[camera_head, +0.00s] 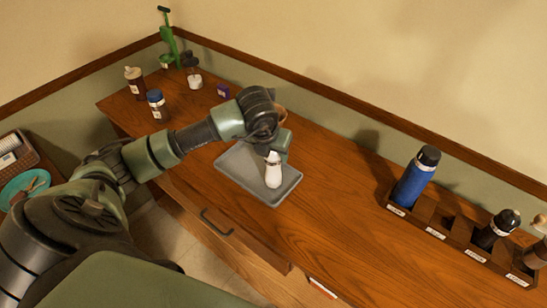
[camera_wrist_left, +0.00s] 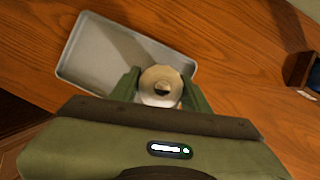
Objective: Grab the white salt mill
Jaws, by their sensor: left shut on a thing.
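The white salt mill (camera_head: 273,172) is over the grey tray (camera_head: 232,175) on the wooden counter. My left gripper (camera_head: 276,154) is shut on its upper part from above. In the left wrist view the round top of the mill (camera_wrist_left: 161,86) sits between the two green fingers of my left gripper (camera_wrist_left: 160,92). The tray also shows there (camera_wrist_left: 90,60). I cannot tell whether the mill's base touches the tray. My right gripper is not in view.
A wooden rack (camera_head: 455,236) at the right holds a blue bottle (camera_head: 414,180), a black-topped mill (camera_head: 495,230) and another mill. Several bottles, including a blue-capped one (camera_head: 157,104), stand at the back left. The counter right of the tray is clear.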

